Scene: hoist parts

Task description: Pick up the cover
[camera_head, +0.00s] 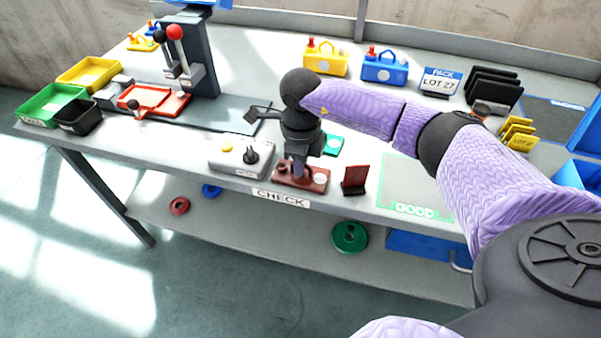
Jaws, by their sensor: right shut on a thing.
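My right gripper (299,162) points down at the front edge of the table. It is shut on the upper part of a dark red piece (316,184), a low block with a pale round spot. I take this piece to be the cover, though no label shows. The gripper hides its upper middle. The piece is at or very close to the table top; I cannot tell whether it touches. My left gripper is not in view.
A grey box with a black knob (230,155) stands just left, and an upright dark red plate (354,180) just right. A lever stand (200,55), trays (88,73), yellow (325,58) and blue (384,68) handled blocks stand farther back. A green-outlined area (405,185) looks clear.

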